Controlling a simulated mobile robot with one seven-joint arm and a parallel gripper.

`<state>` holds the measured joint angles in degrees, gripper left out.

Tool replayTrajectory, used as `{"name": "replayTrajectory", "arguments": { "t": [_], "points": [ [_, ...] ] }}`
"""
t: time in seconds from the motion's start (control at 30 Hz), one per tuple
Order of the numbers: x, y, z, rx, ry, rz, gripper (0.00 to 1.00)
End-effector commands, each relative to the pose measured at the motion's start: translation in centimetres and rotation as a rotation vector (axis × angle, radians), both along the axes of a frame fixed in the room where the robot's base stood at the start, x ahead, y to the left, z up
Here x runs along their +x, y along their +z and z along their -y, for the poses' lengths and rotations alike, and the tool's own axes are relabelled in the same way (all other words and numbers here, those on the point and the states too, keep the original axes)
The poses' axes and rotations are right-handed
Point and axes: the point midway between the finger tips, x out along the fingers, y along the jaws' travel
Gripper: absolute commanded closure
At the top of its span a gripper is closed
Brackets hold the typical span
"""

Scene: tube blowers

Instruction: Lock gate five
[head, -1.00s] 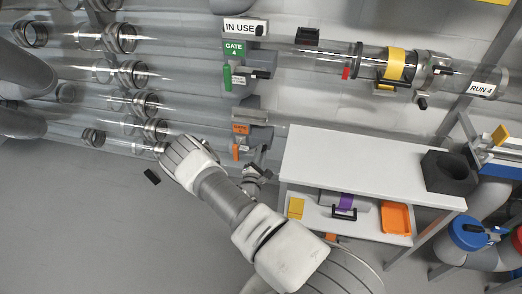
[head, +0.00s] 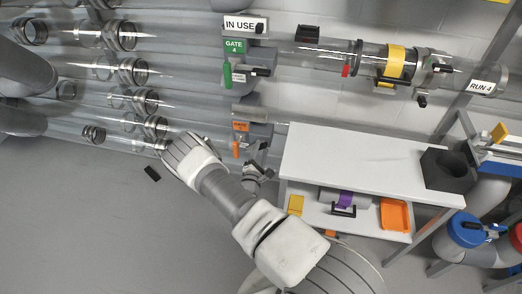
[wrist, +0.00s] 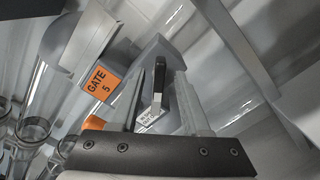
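Gate five shows its orange sign (head: 240,127) in the head view, below gate 4; the sign also shows in the wrist view (wrist: 100,83). An orange lock piece (head: 236,149) hangs below it; part of it shows at the left finger (wrist: 95,123). In the wrist view my gripper (wrist: 157,95) is open, its fingers on either side of gate five's black handle (wrist: 159,76). A small white tag (wrist: 150,115) shows below the handle. I cannot tell whether the fingers touch the handle. In the head view my arm partly hides the gripper.
Gate 4 (head: 234,47) has a green sign and an IN USE plate (head: 244,25). Clear tubes (head: 130,68) run left. A white-topped bench (head: 360,165) with a dark block (head: 448,170) stands right of my arm. Open floor lies lower left.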

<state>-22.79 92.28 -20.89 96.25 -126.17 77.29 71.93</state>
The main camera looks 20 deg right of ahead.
Motion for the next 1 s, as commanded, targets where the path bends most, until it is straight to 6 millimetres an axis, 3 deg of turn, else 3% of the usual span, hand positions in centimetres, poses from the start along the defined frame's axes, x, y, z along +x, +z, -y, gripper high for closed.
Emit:
{"name": "replayTrajectory", "arguments": {
  "t": [0.27, 0.43, 1.0],
  "points": [
    [-0.1, 0.1, 0.0, -0.001, -0.001, 0.002, 0.54],
    [-1.4, 0.2, -1.0, 0.0, -0.001, 0.0, 0.54],
    [-12.2, 0.2, -8.2, -0.002, 0.002, 0.0, 0.54]
  ]
}}
